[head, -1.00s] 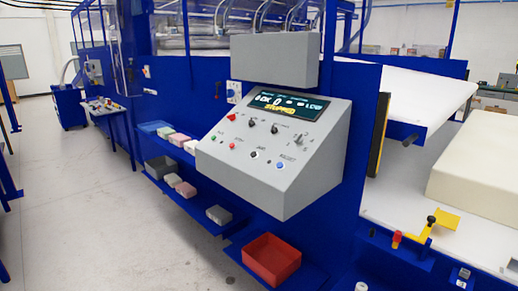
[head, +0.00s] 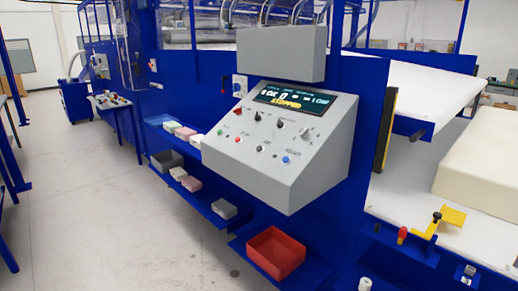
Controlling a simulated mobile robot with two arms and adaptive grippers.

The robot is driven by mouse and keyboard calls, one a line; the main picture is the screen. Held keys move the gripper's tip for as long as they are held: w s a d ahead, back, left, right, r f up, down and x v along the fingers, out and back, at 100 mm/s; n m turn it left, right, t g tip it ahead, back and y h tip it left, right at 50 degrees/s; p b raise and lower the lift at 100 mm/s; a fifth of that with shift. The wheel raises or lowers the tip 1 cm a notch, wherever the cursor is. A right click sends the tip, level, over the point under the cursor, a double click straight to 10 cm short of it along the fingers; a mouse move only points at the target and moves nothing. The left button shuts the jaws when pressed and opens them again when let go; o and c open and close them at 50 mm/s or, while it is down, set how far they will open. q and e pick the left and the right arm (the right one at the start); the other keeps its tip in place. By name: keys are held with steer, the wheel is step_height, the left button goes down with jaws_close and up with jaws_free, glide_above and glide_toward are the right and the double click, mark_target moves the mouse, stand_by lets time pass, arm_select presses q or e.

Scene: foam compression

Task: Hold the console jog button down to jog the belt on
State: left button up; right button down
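The grey console (head: 250,172) with a sloped face stands at the middle of the head view, fixed to the blue machine frame. Its display (head: 290,101) shows a yellow line that seems to read STOPPED. The jog button (head: 260,149) is a small dark button in the lower row, between the red button (head: 238,140) and the blue button (head: 285,159). Nothing touches or covers it. The white belt (head: 425,88) lies behind at the right, with a cream foam block (head: 488,170) at the right edge. Neither of my grippers is in view.
A red selector knob (head: 237,111) and other knobs sit above the button row. A red bin (head: 275,253) is on a low blue shelf below the console. Small foam pieces (head: 190,184) and trays line shelves at the left. Open grey floor (head: 110,220) lies to the left.

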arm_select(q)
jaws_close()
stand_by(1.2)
